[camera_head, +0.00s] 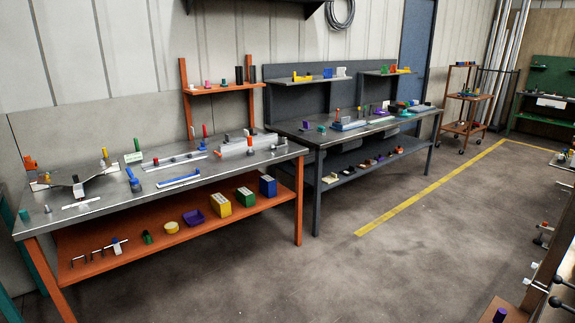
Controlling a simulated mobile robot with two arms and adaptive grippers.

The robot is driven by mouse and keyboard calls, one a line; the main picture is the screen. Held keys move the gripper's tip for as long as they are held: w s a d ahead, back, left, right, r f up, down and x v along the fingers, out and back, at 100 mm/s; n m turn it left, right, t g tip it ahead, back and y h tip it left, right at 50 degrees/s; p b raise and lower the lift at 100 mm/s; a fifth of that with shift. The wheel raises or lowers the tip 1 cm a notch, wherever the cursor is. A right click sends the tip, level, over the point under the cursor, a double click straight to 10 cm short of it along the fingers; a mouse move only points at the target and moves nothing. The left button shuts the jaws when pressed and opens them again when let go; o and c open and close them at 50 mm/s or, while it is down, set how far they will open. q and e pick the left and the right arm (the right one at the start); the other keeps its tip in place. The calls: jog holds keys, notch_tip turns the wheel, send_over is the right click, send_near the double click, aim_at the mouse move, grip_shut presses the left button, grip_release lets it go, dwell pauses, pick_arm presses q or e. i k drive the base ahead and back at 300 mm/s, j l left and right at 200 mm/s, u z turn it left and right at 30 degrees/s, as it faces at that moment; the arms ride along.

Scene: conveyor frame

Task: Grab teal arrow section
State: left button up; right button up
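I cannot make out a clear teal arrow shape at this distance. A small teal piece (24,215) stands at the left end of the orange-legged bench's metal top. Another small teal piece (321,129) sits near the front left of the dark grey bench's top. Both are too small to tell whether either is the arrow section. Neither of my grippers is in view.
The orange-legged bench (240,171) holds several parts, with coloured boxes on its lower shelf. The dark grey bench (317,180) adjoins it. A brown trolley (469,97) stands farther back. Another worktop edge (555,255) is at right. The central floor (400,240) is clear.

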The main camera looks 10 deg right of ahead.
aim_at(404, 113)
jog(key=i+u, duration=0.25)
jog(key=i, duration=1.2)
jog(key=i+l+z, duration=0.1)
jog(key=i+z, duration=0.15)
jog(key=z, duration=0.15)
jog(key=i+z, duration=0.2)
jog(key=z, duration=0.15)
jog(key=i+z, duration=0.25)
jog(key=z, duration=0.15)
jog(key=i+j+z, duration=0.15)
jog(key=z, duration=0.2)
jog(key=i+z, duration=0.45)
jog(key=i, duration=1.1)
jog(key=i+z, duration=0.1)
jog(key=i, duration=0.75)
jog(key=i+j+z, duration=0.1)
jog(key=i, duration=1.55)
jog(key=i+l+u, duration=0.1)
jog(key=i, duration=0.7)
jog(key=i+l+u, duration=0.1)
jog(key=i+u, duration=0.3)
jog(key=i+l+u, duration=0.2)
jog(key=u, duration=0.25)
jog(key=i+l+u, duration=0.65)
jog(key=l+u, duration=0.2)
